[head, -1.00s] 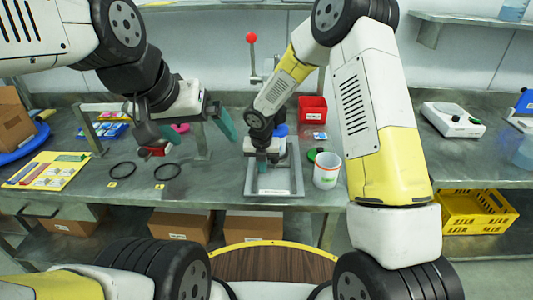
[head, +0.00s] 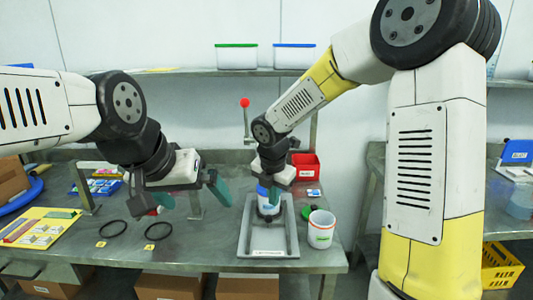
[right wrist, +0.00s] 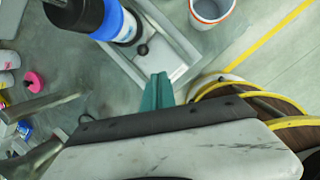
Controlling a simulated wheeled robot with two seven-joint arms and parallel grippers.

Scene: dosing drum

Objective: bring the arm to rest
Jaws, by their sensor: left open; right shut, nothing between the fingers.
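My right gripper (right wrist: 158,92) has its teal fingers together with nothing between them. In the head view the right gripper (head: 278,190) is just beside the upper part of a blue and white container (head: 266,207) and partly covers it. This container stands in a grey metal tray (head: 268,253). It also shows in the right wrist view (right wrist: 118,22), apart from the fingertips, with a black part at its upper end. My left gripper (head: 192,198) is open and empty above the bench, left of the tray.
A white tub with an orange rim (head: 321,229) stands right of the tray. A red bin (head: 304,166) and a red-knobbed lever (head: 245,103) are behind. Two black rings (head: 113,229) and a yellow board (head: 38,228) lie on the left.

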